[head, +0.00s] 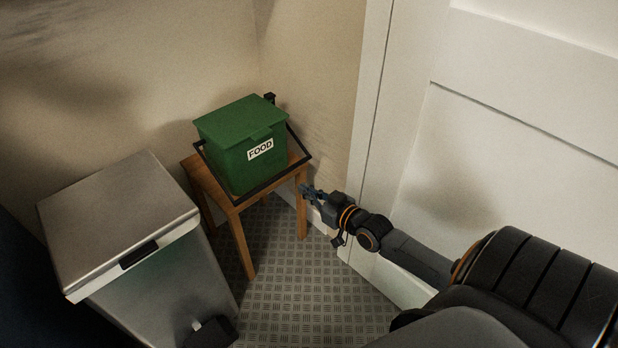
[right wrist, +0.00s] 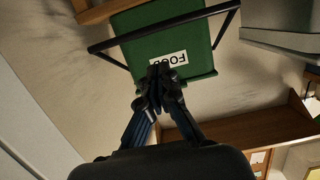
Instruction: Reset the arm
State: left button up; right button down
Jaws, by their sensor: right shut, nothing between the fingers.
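My right gripper (head: 308,192) is shut and empty in the head view. It is beside the right edge of a small wooden stool, near the white door. In the right wrist view the closed fingers (right wrist: 158,88) appear in front of the green food bin. My right arm reaches in from the lower right of the head view. My left gripper is not in view.
A green bin (head: 238,140) labelled FOOD, lid closed, with a black handle, stands on the wooden stool (head: 236,212). A steel pedal bin (head: 120,225) stands at left. A white door (head: 480,130) is at right. Patterned floor (head: 290,285) is clear in between.

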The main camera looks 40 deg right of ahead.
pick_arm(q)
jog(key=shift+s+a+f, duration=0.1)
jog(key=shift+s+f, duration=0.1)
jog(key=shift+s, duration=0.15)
pick_arm(e)
jog(key=shift+s, duration=0.3)
